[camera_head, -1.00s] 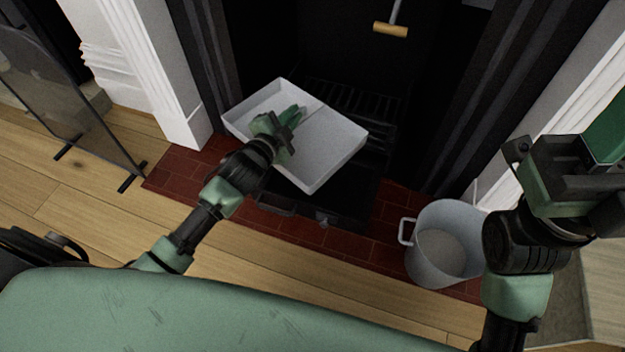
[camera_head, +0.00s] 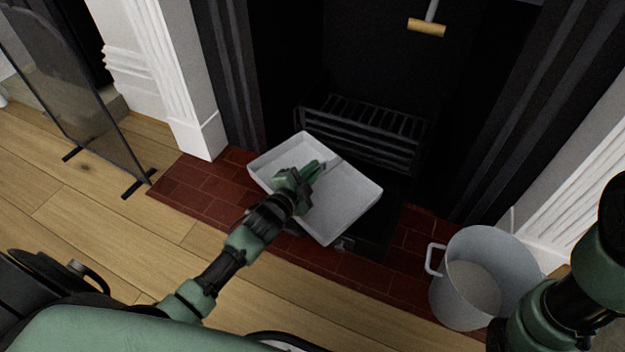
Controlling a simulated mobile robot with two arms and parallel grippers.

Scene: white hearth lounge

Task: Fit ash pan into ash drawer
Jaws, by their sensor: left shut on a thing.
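The ash pan (camera_head: 345,204) is a shallow pale grey tray with a raised divider across its middle. My left gripper (camera_head: 308,176) is shut on the ash pan at that divider. The pan is tilted and turned relative to the hearth, in front of the black grate (camera_head: 365,132). The dark ash drawer (camera_head: 372,238) shows below and to the right of the pan, and the pan covers much of it. I cannot tell whether pan and drawer touch. Only part of my right arm shows at the right edge; its gripper is out of the picture.
A grey metal bucket (camera_head: 487,240) with pale contents stands at the right of the red tile hearth (camera_head: 205,190). A dark fire screen (camera_head: 75,90) stands at the left. White fireplace columns flank the opening. A wooden-handled tool (camera_head: 427,27) shows at the top. Wooden floor lies in front.

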